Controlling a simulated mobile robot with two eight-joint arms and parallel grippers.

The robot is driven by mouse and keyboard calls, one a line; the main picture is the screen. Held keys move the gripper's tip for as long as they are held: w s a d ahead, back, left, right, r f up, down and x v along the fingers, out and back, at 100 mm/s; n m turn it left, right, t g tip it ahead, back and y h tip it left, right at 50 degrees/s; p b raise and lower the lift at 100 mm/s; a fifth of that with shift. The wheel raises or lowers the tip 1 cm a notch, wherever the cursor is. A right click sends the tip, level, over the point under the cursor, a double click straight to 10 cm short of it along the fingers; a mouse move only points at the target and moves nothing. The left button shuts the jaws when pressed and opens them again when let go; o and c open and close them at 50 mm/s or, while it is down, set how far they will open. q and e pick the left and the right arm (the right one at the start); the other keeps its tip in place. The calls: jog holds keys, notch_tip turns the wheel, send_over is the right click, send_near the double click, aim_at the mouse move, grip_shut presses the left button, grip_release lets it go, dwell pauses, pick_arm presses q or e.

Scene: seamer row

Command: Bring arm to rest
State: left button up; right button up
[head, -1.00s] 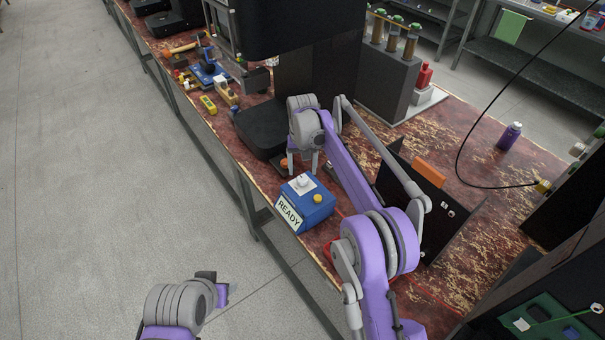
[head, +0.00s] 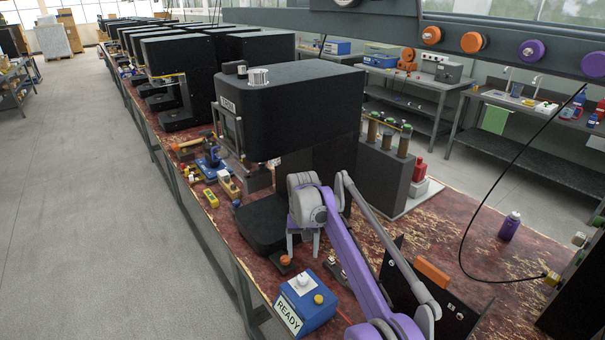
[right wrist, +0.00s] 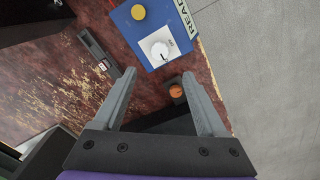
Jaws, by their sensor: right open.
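My right arm is purple and grey and reaches over the workbench in the head view. Its gripper (head: 303,242) points down beside the black machine base, above the bench near the blue READY box. In the right wrist view the gripper (right wrist: 165,100) shows two grey fingers spread apart with nothing between them. The blue box (head: 313,313) has a white knob and a yellow button; it also shows in the right wrist view (right wrist: 148,28). An orange button (head: 285,261) on a small dark base sits close to the gripper. My left gripper is not in view.
The tall black seamer (head: 290,110) stands behind the gripper. An orange block (head: 432,273) lies by a dark panel to the right. A purple bottle (head: 509,226) stands on the open right part of the bench. Tools and a yellow item (head: 211,198) lie at left.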

jog(key=s+d+r+t, duration=0.1)
jog(key=s+d+r, duration=0.35)
jog(key=s, duration=0.25)
jog(key=s+d+r+t, duration=0.2)
jog(key=s+d+r, duration=0.1)
jog(key=s+d, duration=0.4)
jog(key=s+d+f+t, duration=0.1)
jog(key=s+d+f, duration=0.1)
jog(key=s, duration=0.6)
jog(key=s+d+f, duration=0.2)
jog(key=s+f, duration=0.2)
jog(key=s, duration=0.3)
jog(key=s+d+f+t, duration=0.1)
jog(key=s+d+f, duration=0.1)
jog(key=s, duration=0.6)
jog(key=shift+s+f+t, duration=0.3)
jog(key=shift+s+f, duration=0.05)
jog(key=shift+f, duration=0.45)
